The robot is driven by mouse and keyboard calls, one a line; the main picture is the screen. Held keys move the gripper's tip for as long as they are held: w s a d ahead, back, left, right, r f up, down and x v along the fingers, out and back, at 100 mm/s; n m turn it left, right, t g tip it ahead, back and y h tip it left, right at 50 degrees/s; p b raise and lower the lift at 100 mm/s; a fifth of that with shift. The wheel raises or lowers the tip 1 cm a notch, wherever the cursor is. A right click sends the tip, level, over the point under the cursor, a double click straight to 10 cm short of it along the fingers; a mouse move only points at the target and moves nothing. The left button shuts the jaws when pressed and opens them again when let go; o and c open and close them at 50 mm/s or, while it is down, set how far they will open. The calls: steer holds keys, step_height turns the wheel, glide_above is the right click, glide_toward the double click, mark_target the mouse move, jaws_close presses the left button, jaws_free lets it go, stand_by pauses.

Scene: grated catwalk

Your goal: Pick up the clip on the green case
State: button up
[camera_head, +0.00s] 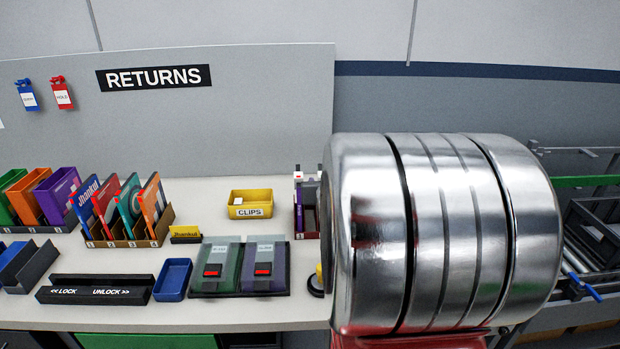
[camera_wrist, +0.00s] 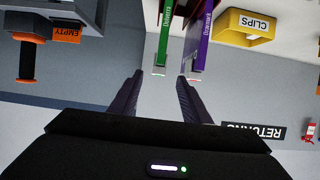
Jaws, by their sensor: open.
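The green case (camera_head: 230,277) lies on the counter in the head view, in a dark tray beside a purple case (camera_head: 277,275). A dark clip with a red top (camera_head: 212,270) sits on the front part of the green case. A similar clip (camera_head: 263,269) sits on the purple case. My gripper (camera_wrist: 160,76) shows in the wrist view with its two dark fingers apart and nothing between them. The clip on the green case cannot be made out in the wrist view. My arm covers the right of the head view.
A yellow CLIPS bin (camera_head: 250,205) stands behind the cases. A blue tray (camera_head: 173,281) and a black LOCK/UNLOCK holder (camera_head: 95,290) lie to their left. Upright green (camera_wrist: 166,35) and purple (camera_wrist: 199,42) items stand near my fingers in the wrist view.

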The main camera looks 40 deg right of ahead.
steer(key=shift+x, duration=2.1)
steer(key=shift+x, duration=2.65)
steer(key=shift+c, duration=0.5)
jaws_close()
steer(key=shift+r, duration=0.1)
step_height(320, 180, up, 10)
steer(key=shift+f, duration=0.1)
